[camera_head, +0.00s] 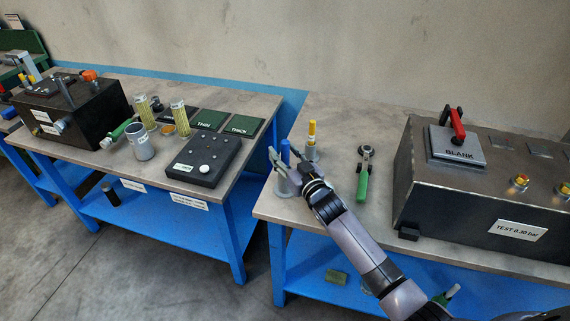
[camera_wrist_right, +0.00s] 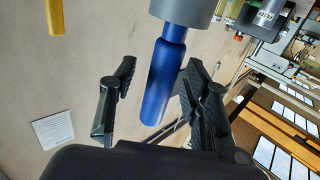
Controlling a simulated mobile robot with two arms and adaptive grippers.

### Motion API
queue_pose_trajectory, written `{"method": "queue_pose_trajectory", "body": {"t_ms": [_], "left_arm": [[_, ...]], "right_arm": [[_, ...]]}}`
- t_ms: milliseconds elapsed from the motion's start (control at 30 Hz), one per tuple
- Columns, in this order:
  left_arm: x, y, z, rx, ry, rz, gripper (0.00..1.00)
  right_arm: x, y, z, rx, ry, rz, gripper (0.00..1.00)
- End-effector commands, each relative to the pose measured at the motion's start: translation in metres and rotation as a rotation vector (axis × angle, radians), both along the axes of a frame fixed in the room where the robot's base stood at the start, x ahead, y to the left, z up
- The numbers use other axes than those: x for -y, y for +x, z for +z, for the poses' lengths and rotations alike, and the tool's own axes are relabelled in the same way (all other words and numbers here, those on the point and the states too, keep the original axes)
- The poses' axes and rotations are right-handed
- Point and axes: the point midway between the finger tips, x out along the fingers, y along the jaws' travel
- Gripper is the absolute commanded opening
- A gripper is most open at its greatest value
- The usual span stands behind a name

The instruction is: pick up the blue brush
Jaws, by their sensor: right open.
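The blue brush (camera_head: 285,150) stands upright in a grey holder (camera_head: 284,187) near the left end of the right-hand table. My right gripper (camera_head: 287,164) is at the brush, partly covering it and its holder in the head view. In the right wrist view the blue handle (camera_wrist_right: 164,75) comes out of the grey holder (camera_wrist_right: 184,9) and reaches between the two open fingers of my right gripper (camera_wrist_right: 160,100). A gap shows on the left of the handle; the right finger looks closer, and I cannot tell if it touches. My left gripper is not in view.
A yellow brush (camera_head: 312,130) stands in another holder just right of the blue one. A green-handled tool (camera_head: 363,180) lies further right, before the large test box (camera_head: 460,215). The left table (camera_head: 140,178) carries several devices; a gap separates the tables.

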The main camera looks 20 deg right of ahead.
Motion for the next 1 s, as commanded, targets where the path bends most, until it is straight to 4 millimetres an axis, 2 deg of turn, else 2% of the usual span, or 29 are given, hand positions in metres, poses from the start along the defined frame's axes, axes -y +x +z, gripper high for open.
{"method": "queue_pose_trajectory", "body": {"t_ms": [167,800,1000], "left_arm": [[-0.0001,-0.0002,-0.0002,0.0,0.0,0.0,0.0],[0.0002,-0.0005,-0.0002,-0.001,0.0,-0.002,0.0],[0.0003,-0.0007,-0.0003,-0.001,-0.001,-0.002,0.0]], "right_arm": [[-0.0002,-0.0004,-0.0003,0.0,0.0,0.0,0.43],[-0.0001,-0.0005,-0.0002,0.0,-0.001,0.0,0.0],[0.0,-0.0005,0.0002,0.001,-0.001,0.0,0.0]]}}
